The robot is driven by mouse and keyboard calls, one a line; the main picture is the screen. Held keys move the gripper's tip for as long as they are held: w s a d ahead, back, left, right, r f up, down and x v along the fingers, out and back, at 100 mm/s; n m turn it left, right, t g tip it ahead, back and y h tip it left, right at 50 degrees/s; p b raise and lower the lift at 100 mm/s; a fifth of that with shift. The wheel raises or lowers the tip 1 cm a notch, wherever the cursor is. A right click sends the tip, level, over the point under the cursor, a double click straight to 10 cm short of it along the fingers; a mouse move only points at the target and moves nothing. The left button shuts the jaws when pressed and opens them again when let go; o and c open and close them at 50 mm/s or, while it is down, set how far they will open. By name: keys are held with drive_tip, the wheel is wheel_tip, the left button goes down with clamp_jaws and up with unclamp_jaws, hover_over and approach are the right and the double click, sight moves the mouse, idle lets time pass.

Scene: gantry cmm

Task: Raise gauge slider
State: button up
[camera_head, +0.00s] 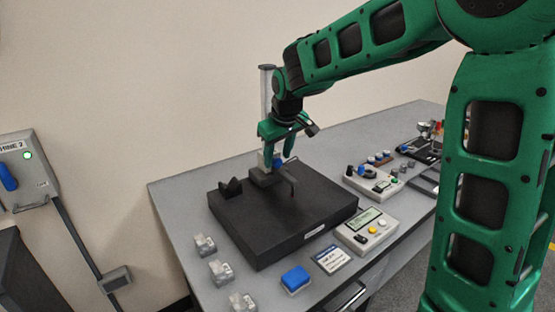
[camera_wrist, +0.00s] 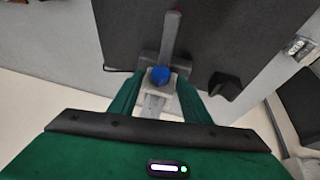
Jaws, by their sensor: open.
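The height gauge stands upright on a black surface plate (camera_head: 310,215); its silver column (camera_head: 266,92) rises behind my gripper. Its slider (camera_wrist: 158,97) is a light block with a blue knob (camera_wrist: 159,75), low on the column near the dark base (camera_head: 263,177). The blue knob also shows in the head view (camera_head: 277,162). My green gripper (camera_head: 278,150) points down over the slider. In the wrist view my gripper (camera_wrist: 157,92) is open, one finger on each side of the slider. I cannot tell whether either finger touches it.
A black V-block (camera_head: 231,187) sits on the plate's left; a grey display box (camera_head: 367,231) stands to the right. A blue block (camera_head: 295,279) and several grey clamp-like pieces (camera_head: 221,272) lie along the near table edge. A wall switch box (camera_head: 28,172) hangs at left.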

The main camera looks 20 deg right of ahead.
drive_tip(key=shift+x, duration=0.75)
drive_tip(key=shift+c, duration=0.5)
